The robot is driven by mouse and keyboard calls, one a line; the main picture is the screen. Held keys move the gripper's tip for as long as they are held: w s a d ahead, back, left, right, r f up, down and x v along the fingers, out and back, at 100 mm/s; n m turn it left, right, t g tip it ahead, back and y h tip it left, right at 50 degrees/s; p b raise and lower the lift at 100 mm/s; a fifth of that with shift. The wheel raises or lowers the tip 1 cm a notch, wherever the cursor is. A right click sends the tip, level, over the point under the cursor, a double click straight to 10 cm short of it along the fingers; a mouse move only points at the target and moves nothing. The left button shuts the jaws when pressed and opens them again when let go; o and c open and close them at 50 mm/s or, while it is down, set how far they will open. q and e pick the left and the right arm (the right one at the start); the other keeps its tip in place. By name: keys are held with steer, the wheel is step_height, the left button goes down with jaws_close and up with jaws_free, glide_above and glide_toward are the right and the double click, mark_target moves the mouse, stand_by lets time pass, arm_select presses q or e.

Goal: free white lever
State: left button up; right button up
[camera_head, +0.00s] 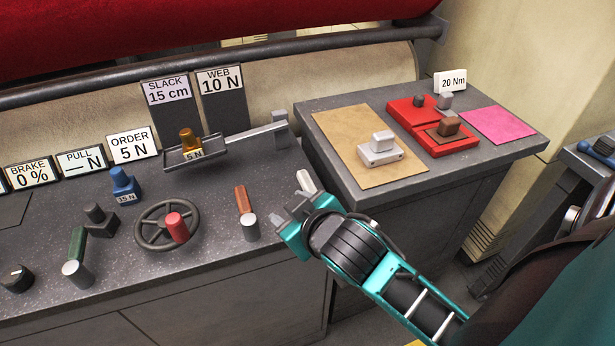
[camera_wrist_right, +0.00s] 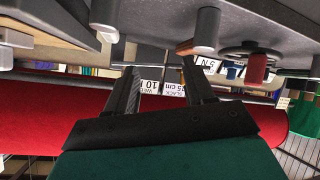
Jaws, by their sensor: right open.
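The white lever (camera_head: 306,182) stands at the right end of the dark console, its pale handle showing just behind my right gripper; its base is hidden by the gripper in the head view. My right gripper (camera_head: 292,213) is at the console's front right corner, very near the lever. Whether they touch I cannot tell. In the right wrist view the gripper's two dark fingers (camera_wrist_right: 158,72) are apart with nothing seen held between them. A grey post (camera_wrist_right: 104,20), probably the lever's base, shows beyond the left finger there. My left gripper is not in view.
Left of the gripper are an orange lever (camera_head: 242,199), a handwheel (camera_head: 167,227) with a red knob and a green lever (camera_head: 77,245). A balance tray (camera_head: 194,153) carries a brass weight. The side table (camera_head: 345,105) holds mats and blocks at right.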

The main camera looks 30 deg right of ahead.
steer(key=w+a+r+n+t+y, duration=0.3)
steer(key=w+a+r+n+t, duration=0.1)
steer(key=r, duration=0.4)
steer(key=w+a+r+n+t+y, duration=0.3)
steer(key=w+r+n+t+y, duration=0.15)
steer(key=r, duration=0.45)
steer(key=a+r+n+g+y, duration=0.35)
steer(key=a+n+y, duration=0.35)
steer(key=n+y, duration=0.25)
steer(key=n+g+h, duration=1.2)
steer(key=g+h, duration=0.4)
steer(key=g, duration=0.1)
glide_above(307, 181)
step_height(307, 181, down, 13)
step_height(307, 181, down, 12)
steer(key=shift+r, duration=0.15)
